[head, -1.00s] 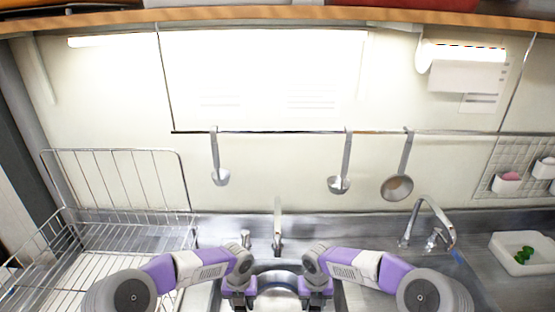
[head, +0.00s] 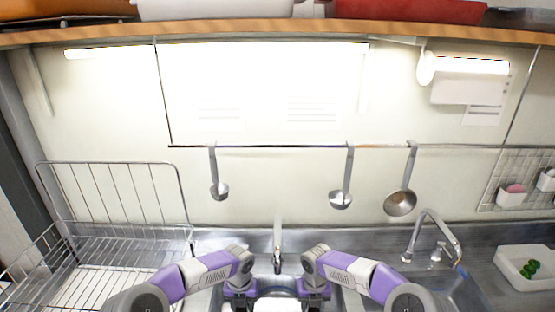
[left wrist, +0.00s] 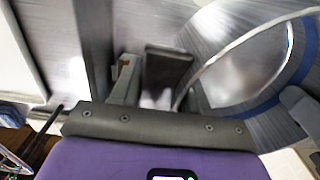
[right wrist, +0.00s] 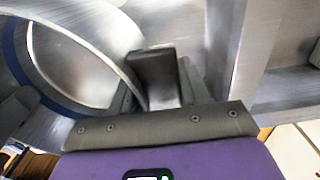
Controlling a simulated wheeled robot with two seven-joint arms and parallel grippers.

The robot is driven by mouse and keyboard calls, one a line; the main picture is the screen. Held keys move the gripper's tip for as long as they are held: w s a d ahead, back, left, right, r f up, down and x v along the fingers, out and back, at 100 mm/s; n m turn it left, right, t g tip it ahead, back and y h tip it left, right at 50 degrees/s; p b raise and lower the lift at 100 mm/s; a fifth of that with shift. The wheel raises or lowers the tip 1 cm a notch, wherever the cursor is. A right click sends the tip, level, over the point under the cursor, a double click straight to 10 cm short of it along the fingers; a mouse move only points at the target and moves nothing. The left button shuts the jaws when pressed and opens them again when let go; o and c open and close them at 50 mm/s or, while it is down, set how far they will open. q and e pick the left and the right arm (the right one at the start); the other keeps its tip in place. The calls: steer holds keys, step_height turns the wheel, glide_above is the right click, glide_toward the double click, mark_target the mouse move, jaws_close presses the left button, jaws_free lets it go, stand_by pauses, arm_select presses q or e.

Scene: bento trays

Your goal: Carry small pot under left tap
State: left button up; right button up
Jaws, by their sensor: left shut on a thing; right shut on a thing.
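The small pot (head: 277,304) is grey metal and shows at the bottom middle of the head view, partly cut off by the frame edge. Its round rim curves through the left wrist view (left wrist: 225,50) and the right wrist view (right wrist: 95,38). My left gripper (head: 240,300) is shut on its left side and my right gripper (head: 315,300) on its right side. The left tap (head: 278,246) stands just beyond the pot, between my forearms. Whether its spout is over the pot's opening cannot be told.
A wire dish rack (head: 112,210) stands at the left. The right tap (head: 432,228) and a white tray with green pieces (head: 522,262) are at the right. Ladles and a strainer (head: 400,203) hang from a wall rail, below a wooden shelf (head: 300,30).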

arm_select(q)
steer(key=shift+w+d, duration=0.1)
steer(key=shift+w, duration=0.5)
arm_select(e)
steer(key=shift+w+a, duration=0.1)
steer(key=shift+w, duration=0.5)
arm_select(q)
steer(key=shift+s, duration=0.1)
